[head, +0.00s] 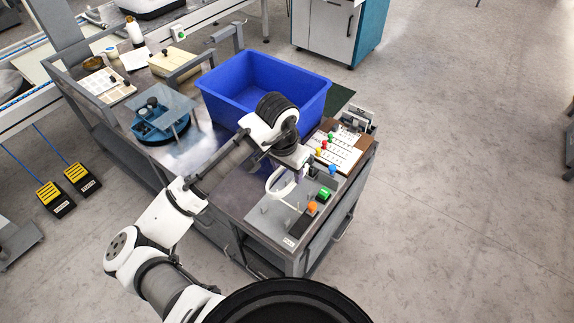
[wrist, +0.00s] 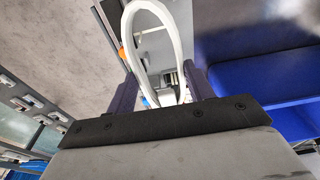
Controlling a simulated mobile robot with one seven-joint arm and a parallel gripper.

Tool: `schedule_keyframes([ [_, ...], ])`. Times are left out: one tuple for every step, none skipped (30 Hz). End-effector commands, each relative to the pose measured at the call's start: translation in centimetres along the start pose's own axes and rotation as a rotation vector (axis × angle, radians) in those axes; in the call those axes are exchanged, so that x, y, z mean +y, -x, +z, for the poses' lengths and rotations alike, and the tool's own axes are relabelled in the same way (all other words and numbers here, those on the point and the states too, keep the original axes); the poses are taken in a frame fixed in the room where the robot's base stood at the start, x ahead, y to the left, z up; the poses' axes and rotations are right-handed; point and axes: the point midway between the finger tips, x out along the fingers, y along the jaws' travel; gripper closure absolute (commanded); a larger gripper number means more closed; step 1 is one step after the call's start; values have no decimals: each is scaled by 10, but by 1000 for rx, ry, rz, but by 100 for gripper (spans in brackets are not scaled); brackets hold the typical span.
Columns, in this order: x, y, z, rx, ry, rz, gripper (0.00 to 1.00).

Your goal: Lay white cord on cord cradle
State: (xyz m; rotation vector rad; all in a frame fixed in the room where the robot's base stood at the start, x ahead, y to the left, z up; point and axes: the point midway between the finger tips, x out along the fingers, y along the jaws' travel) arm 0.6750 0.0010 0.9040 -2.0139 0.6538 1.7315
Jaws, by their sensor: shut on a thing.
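The white cord (head: 270,193) is a loop that hangs beside my gripper (head: 299,173) over the near end of the cart. In the wrist view the cord (wrist: 177,38) rises as a long loop from between the two dark fingers of my gripper (wrist: 160,90), which is shut on it. A grey plate with small upright pegs (head: 266,209), which looks like the cord cradle, lies below the loop. The cord appears above the plate; whether it touches the pegs I cannot tell. The exact grip point is partly hidden by my wrist.
On the plate's right side are a green part (head: 323,194) and an orange knob (head: 312,208). A white board with coloured knobs (head: 336,152) lies behind. A large blue bin (head: 225,104) stands further back, close to my arm. A blue fixture (head: 152,127) is at the left.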

Motion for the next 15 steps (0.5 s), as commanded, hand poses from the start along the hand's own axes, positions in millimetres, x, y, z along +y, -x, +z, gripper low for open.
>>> schedule_keyframes([
  [0, -8, 1, 0, 1, -1, 74],
  [0, -11, 2, -1, 1, -1, 74],
  [-1, -14, 2, -1, 1, -1, 74],
  [-1, -17, 3, -1, 1, -1, 74],
  [-1, -20, 3, -1, 1, -1, 74],
  [-1, -24, 4, -1, 1, -1, 74],
  [-1, -28, 4, -1, 1, -1, 74],
  [0, -31, 5, -1, 1, -1, 74],
  [0, -35, 6, 0, 1, 0, 74],
  [0, -38, 6, 0, 1, 0, 74],
  [0, -41, 6, -1, 1, 0, 74],
  [0, -45, 7, -1, 1, 0, 74],
  [0, -48, 8, -1, 1, 0, 74],
  [-1, -50, 8, -1, 1, -1, 74],
  [-1, -54, 9, -1, 1, -1, 74],
])
